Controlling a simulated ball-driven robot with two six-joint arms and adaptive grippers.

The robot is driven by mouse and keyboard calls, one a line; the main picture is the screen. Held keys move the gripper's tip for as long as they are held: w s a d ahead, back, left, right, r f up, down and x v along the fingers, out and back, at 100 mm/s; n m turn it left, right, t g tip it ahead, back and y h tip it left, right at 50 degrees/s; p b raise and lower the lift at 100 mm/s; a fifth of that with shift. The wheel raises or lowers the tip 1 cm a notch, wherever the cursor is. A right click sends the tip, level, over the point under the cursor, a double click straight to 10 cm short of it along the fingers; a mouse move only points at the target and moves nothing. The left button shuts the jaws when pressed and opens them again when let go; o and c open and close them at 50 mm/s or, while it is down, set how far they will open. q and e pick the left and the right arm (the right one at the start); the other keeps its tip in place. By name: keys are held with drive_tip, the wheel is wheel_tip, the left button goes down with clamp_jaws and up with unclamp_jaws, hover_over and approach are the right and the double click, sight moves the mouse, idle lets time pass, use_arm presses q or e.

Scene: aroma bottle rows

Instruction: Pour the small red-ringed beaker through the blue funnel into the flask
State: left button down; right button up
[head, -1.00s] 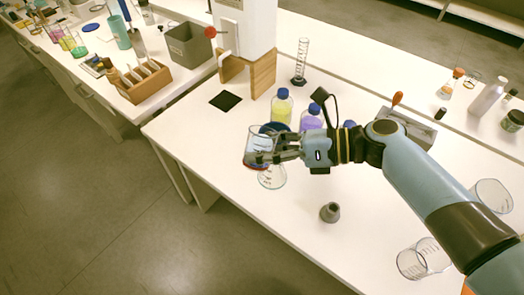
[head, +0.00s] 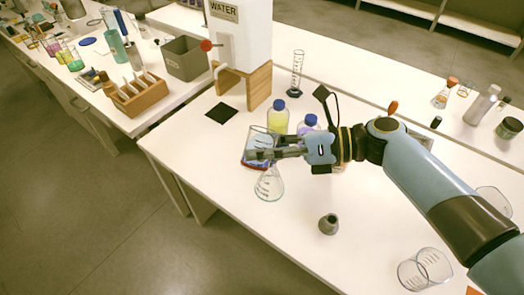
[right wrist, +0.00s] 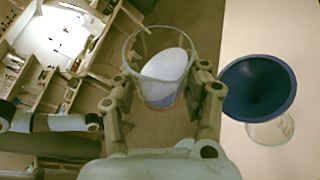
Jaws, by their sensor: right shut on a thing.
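My right gripper (head: 262,148) is shut on the small clear beaker (head: 256,146), which has a red ring at its base and pale liquid inside. The beaker also shows between the fingers in the right wrist view (right wrist: 160,68). The clear conical flask (head: 268,186) stands on the table just below the beaker in the head view. The blue funnel (right wrist: 258,88) sits over the flask (right wrist: 271,130) in the right wrist view, to the right of the beaker and apart from it. In the head view the funnel is mostly hidden by the beaker and gripper. My left gripper is not in view.
A yellow bottle (head: 278,117) and a purple bottle (head: 309,123), both blue-capped, stand close behind the gripper. A grey stopper-like piece (head: 328,224) and an empty beaker (head: 424,268) are to the right. The white water dispenser (head: 240,35) stands behind.

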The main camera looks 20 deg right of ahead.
drive_tip(key=shift+w+d+f+m+y+b, duration=0.15)
drive_tip(key=shift+f+m+y+b, duration=0.35)
drive_tip(key=shift+b, duration=0.45)
drive_tip(key=shift+r+m, duration=0.25)
drive_tip(key=shift+m, duration=0.05)
drive_tip(key=shift+r, duration=0.1)
drive_tip(key=shift+r+m+p, duration=0.25)
drive_tip(key=shift+m+p, duration=0.15)
drive_tip(key=shift+p, duration=0.3)
idle(0.8)
drive_tip(key=shift+f+m+g+y+p, duration=0.3)
drive_tip(key=shift+f+m+y, duration=0.15)
drive_tip(key=shift+m, duration=0.25)
idle(2.8)
drive_tip(key=shift+r+m+y+p, duration=0.15)
drive_tip(key=shift+m+y+p, duration=0.1)
drive_tip(key=shift+m+p, duration=0.15)
idle(1.2)
